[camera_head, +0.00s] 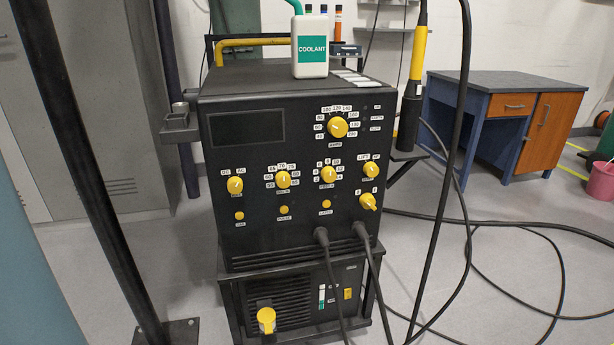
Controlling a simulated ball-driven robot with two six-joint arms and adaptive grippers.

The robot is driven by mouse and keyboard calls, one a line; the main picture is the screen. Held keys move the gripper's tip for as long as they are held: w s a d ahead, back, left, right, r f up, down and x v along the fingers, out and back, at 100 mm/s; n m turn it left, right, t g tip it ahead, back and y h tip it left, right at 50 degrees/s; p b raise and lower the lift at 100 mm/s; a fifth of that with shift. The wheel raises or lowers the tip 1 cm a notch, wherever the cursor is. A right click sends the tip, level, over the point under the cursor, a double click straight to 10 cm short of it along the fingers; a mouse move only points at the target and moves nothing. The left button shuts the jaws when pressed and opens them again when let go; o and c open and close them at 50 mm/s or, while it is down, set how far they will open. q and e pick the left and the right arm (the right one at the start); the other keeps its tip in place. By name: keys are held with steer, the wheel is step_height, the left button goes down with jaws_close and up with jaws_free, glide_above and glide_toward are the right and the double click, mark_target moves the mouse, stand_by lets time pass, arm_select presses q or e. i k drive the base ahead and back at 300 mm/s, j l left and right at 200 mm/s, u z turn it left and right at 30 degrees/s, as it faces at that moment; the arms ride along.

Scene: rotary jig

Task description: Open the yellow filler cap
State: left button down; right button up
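A yellow cap (267,319) sits low on the front of the black machine's lower unit, near its left side. It looks like the filler cap, and it appears seated on its neck. A white bottle labelled COOLANT (311,50) with a green top stands on the machine's top. Neither of my grippers shows in the head view.
The black machine (240,217) carries several yellow knobs, such as the large upper one (337,127). Two dark cables (327,270) hang from its front, right of the cap. A dark post (105,200) stands at left. A blue desk (478,125) is at right.

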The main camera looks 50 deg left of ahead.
mark_target(266, 317)
steer(key=u, duration=1.9)
